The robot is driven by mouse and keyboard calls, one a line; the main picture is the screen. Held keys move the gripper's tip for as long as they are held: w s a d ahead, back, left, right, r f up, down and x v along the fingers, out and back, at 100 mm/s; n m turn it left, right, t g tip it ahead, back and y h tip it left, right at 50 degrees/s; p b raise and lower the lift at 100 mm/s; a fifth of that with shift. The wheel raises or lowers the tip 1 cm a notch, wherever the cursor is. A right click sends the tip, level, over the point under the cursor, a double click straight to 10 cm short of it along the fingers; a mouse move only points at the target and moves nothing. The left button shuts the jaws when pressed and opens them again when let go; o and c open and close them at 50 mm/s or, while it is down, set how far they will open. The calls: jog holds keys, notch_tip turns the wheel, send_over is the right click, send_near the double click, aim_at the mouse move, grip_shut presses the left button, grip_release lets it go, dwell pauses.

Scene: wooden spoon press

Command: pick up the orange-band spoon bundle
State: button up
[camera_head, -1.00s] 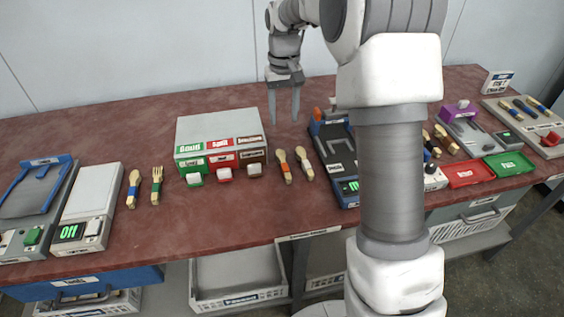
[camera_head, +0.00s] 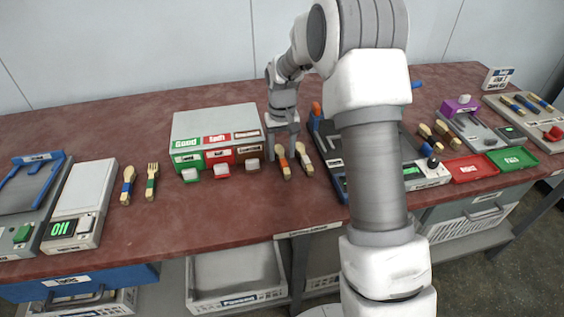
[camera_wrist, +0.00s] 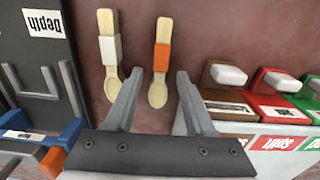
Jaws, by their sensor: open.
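The orange-band spoon bundle (camera_head: 283,162) lies on the red-brown table, just right of the sorting box. In the wrist view the orange-band spoon bundle (camera_wrist: 159,62) lies with its bowl toward me, between the lines of my two fingers. My gripper (camera_head: 282,146) is open and low over its far end; in the wrist view the fingertips of my gripper (camera_wrist: 160,72) stand on either side of the bowl, with nothing gripped. A white-band spoon (camera_head: 304,159) lies close beside it on the right; in the wrist view this white-band spoon (camera_wrist: 110,55) is just left of the left finger.
The grey box (camera_head: 217,137) with green, red and brown labelled fronts and white-capped levers stands close left of my gripper. A dark press with a blue frame (camera_head: 328,150) stands close on the right. Table in front of the spoons is clear.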

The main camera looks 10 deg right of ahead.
jog(key=shift+f, duration=0.75)
jog(key=shift+c, duration=0.2)
grip_shut()
jog(key=shift+r, duration=0.15)
